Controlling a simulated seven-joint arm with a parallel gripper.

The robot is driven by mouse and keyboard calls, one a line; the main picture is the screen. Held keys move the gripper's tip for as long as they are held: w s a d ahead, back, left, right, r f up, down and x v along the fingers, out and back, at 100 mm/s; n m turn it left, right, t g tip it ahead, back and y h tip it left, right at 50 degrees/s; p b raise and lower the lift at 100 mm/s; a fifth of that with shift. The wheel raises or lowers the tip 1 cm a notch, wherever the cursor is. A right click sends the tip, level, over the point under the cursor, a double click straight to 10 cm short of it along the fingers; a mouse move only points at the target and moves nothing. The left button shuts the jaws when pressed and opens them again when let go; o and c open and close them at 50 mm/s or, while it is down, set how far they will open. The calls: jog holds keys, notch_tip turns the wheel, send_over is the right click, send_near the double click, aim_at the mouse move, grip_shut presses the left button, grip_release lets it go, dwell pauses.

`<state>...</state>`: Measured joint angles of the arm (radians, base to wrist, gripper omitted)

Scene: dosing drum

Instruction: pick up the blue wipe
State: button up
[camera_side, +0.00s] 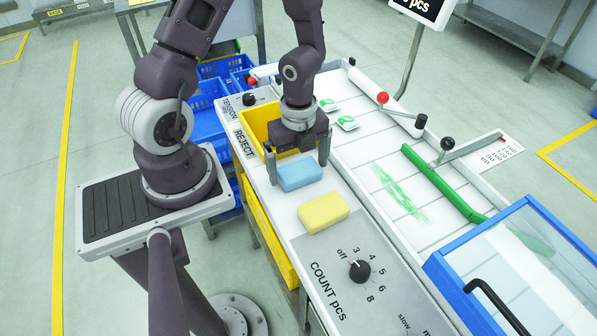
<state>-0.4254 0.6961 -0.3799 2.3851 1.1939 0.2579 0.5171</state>
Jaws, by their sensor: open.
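The blue wipe (300,173) is a light blue block lying on the white worktop, just behind the yellow one. My gripper (298,170) points down over the blue wipe. Its two fingers are apart, one at the left of the wipe and one at the right. The fingers look close to the wipe's ends, but I cannot tell whether they touch it. The wipe appears to rest on the worktop.
A yellow block (324,212) lies in front of the blue wipe. A yellow reject bin (257,122) stands behind my gripper. The count knob (359,270) is at the front. A green bar (440,183) and a blue-framed clear cover (480,235) are at the right.

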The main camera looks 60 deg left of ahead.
aim_at(298, 169)
jog(key=c, duration=1.2)
jog(key=shift+o, duration=0.2)
jog(key=shift+r, duration=0.1)
notch_tip(298, 169, up, 10)
